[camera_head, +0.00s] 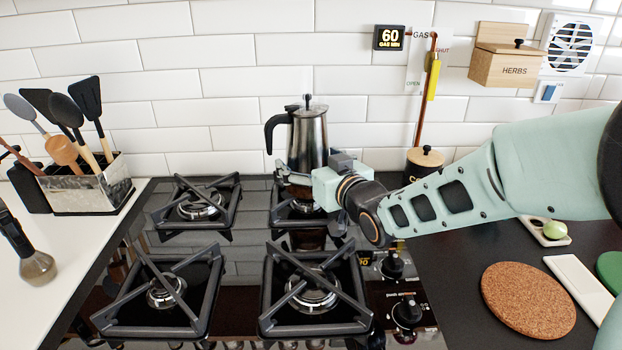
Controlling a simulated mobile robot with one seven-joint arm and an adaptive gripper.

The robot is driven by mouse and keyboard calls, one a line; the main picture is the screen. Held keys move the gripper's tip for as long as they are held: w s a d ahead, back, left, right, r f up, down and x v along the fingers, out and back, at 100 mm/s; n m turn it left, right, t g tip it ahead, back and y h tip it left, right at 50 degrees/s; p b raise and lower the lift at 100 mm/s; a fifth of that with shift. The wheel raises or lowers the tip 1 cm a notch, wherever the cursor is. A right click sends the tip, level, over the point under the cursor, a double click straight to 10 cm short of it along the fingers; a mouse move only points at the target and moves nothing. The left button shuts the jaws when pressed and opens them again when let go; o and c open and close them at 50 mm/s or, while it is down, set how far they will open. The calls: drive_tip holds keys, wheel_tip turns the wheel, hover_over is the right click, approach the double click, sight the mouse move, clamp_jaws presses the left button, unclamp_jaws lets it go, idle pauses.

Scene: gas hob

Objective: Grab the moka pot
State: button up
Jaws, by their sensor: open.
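The moka pot (308,140) is silver metal with a black handle on its left and a black knob on its lid. It stands upright at the back right burner (296,207) of the gas hob, in front of the tiled wall. My gripper (284,182) is open at the lower part of the pot, reaching in from the right. One finger shows in front of the pot's base on the left side. The gripper body hides the pot's lower right, so I cannot tell whether the fingers touch it.
Other burners with dark grates (160,290) are empty. A utensil holder (88,190) stands on the left counter. A lidded canister (425,160) stands behind my arm. A cork mat (528,299) lies on the right counter. A yellow gas lever (433,78) and a herbs box (505,62) are on the wall.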

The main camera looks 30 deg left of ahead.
drive_tip(key=shift+w+a, duration=0.25)
drive_tip(key=shift+a, duration=0.1)
drive_tip(key=c, duration=1.5)
drive_tip(key=shift+r, duration=0.15)
drive_tip(key=shift+c, duration=0.3)
drive_tip(key=shift+r, duration=0.1)
